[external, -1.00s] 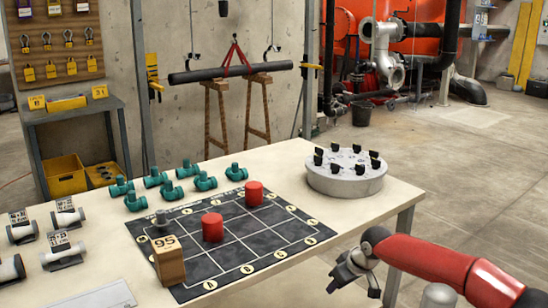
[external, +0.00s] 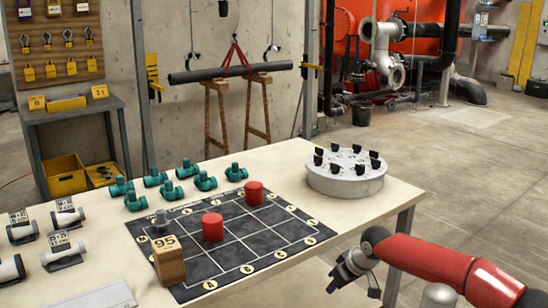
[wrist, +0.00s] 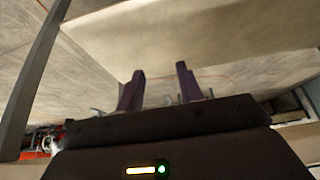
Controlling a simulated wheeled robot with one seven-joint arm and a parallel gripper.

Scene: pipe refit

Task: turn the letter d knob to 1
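A round grey disc (external: 346,186) sits on the right end of the table and carries several black knobs. One black knob (external: 374,164) is on its right side and another (external: 335,170) is at the front. The letters and numbers by the knobs are too small to read, so I cannot tell which knob is d. My gripper (external: 338,278) is beyond the table's front right edge, apart from the disc and nearer the camera. The wrist view shows my gripper (wrist: 159,72) with two dark fingers spread apart and nothing between them. No knob shows in the wrist view.
The table (external: 110,260) also holds a black grid mat (external: 240,256) with red cylinders (external: 213,228), a wooden block marked 95 (external: 168,262), and several teal pipe fittings (external: 204,182). White pipe pieces (external: 64,252) stand at left. Tabletop around the disc is clear.

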